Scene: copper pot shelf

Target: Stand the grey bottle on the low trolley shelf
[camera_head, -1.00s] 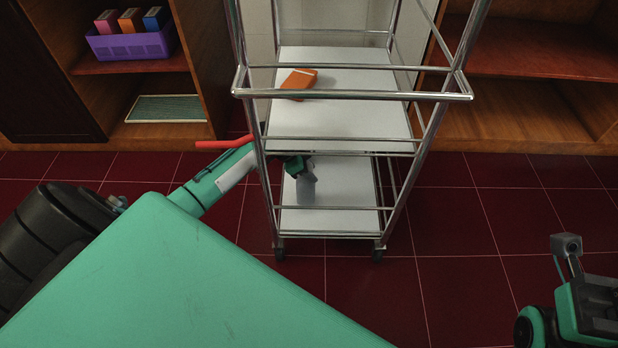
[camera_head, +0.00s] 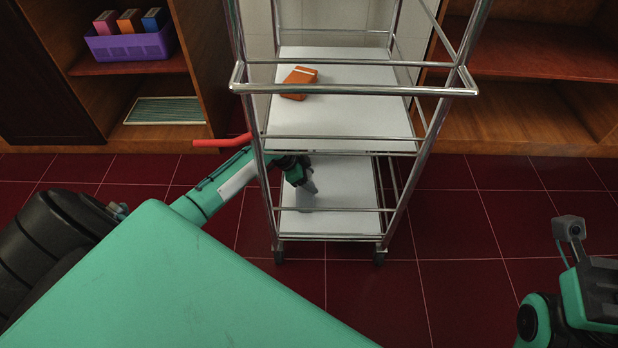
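My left arm reaches in from the left through the side of the metal trolley (camera_head: 391,215). My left gripper (camera_head: 303,178) is just above the white low trolley shelf (camera_head: 348,222), near its left side. A small grey piece (camera_head: 309,184) shows at the gripper's tip, tilted down to the right. It is too small to tell whether it is the grey bottle or the fingers, or whether the gripper is open. A grey patch lies on the shelf below it. My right gripper (camera_head: 590,290) is at the lower right edge, partly cut off, its fingers unclear.
The trolley's upper shelf (camera_head: 345,115) holds an orange box (camera_head: 299,83), and chrome rails cross in front of both shelves. A purple basket (camera_head: 131,44) with several boxes sits in the left cabinet. A red bar (camera_head: 221,142) shows behind my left arm. The red floor right of the trolley is clear.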

